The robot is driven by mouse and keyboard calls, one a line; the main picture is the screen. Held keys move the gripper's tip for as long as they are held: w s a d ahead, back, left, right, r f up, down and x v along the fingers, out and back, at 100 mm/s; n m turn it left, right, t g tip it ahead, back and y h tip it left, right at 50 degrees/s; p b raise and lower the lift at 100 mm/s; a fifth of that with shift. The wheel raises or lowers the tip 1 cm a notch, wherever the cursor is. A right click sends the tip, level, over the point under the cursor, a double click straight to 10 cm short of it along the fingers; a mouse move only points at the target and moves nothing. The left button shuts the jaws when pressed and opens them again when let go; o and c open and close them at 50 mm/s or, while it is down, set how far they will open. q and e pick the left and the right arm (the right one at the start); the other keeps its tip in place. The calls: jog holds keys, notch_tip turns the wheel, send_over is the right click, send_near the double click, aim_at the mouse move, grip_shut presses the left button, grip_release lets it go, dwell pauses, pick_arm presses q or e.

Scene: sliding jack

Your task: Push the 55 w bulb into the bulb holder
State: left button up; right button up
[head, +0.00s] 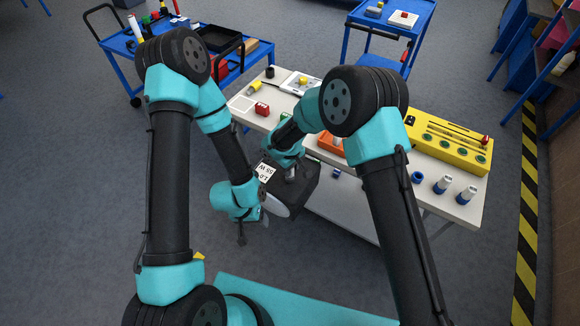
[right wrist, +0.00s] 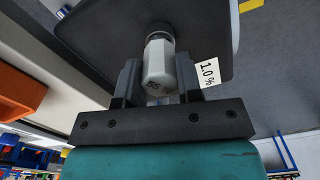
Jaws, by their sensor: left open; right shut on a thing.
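The bulb's far end is at a round dark ring (right wrist: 159,30), which looks like the bulb holder, on a dark panel (right wrist: 100,35). I cannot tell how deep it sits. In the head view my right gripper (head: 291,172) is over the dark box (head: 304,192) with a white label (head: 265,172). My left gripper (head: 254,222) is open, low beside a pale disc (head: 275,205) at the box's left.
The white table (head: 330,215) lies behind and right of the box. Blue carts stand farther back. The floor at left is clear.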

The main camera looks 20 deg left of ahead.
jog(key=shift+f, duration=0.5)
jog(key=o, duration=1.2)
jog(key=shift+c, duration=0.2)
jog(key=shift+r, duration=0.1)
notch_tip(320, 180, up, 17)
dwell(0.4)
